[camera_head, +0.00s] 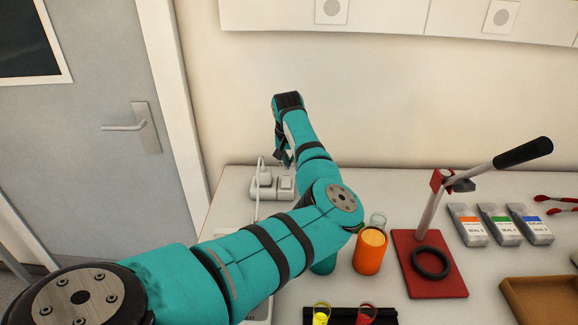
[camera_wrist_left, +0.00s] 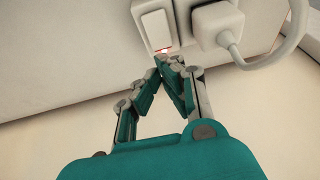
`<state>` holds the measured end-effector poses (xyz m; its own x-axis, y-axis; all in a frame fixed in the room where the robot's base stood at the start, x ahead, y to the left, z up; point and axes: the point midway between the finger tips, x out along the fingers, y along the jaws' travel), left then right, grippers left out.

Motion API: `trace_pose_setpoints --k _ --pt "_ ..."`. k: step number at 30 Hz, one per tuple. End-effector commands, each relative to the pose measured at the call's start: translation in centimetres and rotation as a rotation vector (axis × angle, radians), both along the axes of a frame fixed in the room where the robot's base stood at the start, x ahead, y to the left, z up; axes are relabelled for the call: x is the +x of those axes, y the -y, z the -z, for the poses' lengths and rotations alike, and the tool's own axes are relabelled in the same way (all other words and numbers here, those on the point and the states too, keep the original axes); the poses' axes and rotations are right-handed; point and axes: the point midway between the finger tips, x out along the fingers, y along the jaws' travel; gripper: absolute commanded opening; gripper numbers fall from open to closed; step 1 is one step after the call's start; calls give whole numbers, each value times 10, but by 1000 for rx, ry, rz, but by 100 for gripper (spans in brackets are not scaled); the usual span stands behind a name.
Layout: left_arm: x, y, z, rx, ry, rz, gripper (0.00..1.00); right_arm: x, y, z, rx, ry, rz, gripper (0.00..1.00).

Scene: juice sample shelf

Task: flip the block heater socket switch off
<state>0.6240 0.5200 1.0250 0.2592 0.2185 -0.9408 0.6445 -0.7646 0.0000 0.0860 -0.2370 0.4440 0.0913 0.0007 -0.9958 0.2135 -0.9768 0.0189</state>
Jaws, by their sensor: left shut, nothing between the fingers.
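The white socket block (camera_head: 262,193) stands on the bench near the wall. Its rocker switch (camera_head: 287,183) is on the right, beside a plug with a cable (camera_head: 261,171). In the left wrist view the switch (camera_wrist_left: 156,30) has a small red glow (camera_wrist_left: 163,50) at its edge, and the plug (camera_wrist_left: 218,24) sits to its right. My left gripper (camera_wrist_left: 169,62) is shut and empty, its fingertips at the glowing edge of the switch; I cannot tell whether they touch. In the head view the left gripper (camera_head: 282,157) is above the socket, partly hidden by its wrist.
Right of my left arm stand an orange cup (camera_head: 370,252), a red-based lever press (camera_head: 437,281) and several labelled packets (camera_head: 498,226). A black rack with tubes (camera_head: 345,312) is at the front, a brown tray (camera_head: 545,300) at the right. The wall is close behind.

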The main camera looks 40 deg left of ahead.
Motion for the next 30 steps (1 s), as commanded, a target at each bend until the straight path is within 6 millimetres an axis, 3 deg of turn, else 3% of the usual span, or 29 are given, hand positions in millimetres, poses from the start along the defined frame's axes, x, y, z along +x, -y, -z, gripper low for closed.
trace_pose_setpoints --k 9,30 --pt "3 -2 34 -1 -1 0 0 0 0 -11 0 0 0 47" --pt "7 -5 45 -1 1 0 0 0 -5 -15 6 0 1 47"
